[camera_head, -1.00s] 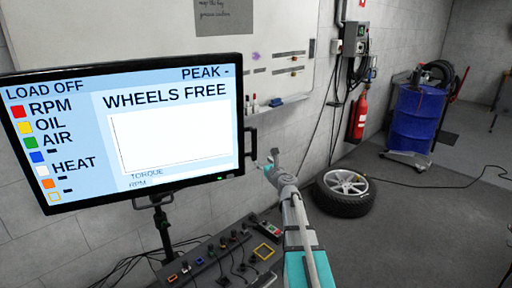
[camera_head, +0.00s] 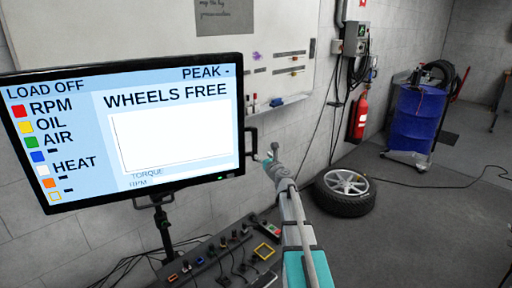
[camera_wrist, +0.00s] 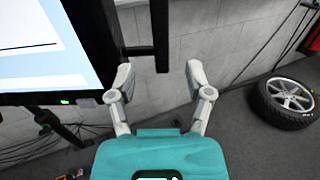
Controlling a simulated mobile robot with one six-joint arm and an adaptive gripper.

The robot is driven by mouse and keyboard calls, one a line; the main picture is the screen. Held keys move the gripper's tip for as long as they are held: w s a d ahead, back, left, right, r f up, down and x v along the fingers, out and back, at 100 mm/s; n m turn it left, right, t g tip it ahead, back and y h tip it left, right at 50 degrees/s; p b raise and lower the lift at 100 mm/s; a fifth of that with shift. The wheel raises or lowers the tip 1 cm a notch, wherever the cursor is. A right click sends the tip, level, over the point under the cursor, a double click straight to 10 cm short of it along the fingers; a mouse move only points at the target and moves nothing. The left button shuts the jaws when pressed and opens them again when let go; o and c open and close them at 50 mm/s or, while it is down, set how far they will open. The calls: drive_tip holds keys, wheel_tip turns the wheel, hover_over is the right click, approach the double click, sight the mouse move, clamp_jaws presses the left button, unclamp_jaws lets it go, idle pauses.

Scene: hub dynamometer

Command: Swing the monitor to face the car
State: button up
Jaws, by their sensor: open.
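The monitor (camera_head: 170,135) stands on a dark post, its lit screen turned toward my head camera and reading "WHEELS FREE". A black handle (camera_head: 252,140) sticks out from its right edge. The handle's upright bar also shows in the wrist view (camera_wrist: 160,35), with the monitor's corner (camera_wrist: 45,50) to its left. My gripper (camera_head: 270,153) is just right of the handle, open and empty. In the wrist view its two fingers (camera_wrist: 159,75) stand apart, and the bar's lower end appears in the gap between the tips. I cannot tell whether they touch. No car is in view.
A control panel (camera_head: 215,262) with knobs and cables sits below the monitor. A wheel with tyre (camera_head: 345,192) lies on the floor to the right. A blue drum on a cart (camera_head: 416,120) and a fire extinguisher (camera_head: 359,118) are farther back. The right floor is mostly clear.

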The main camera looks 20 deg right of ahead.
sight(256, 147)
drive_tip(key=w, duration=1)
drive_tip(key=shift+w+d, duration=0.1)
drive_tip(key=shift+d, duration=0.1)
clamp_jaws()
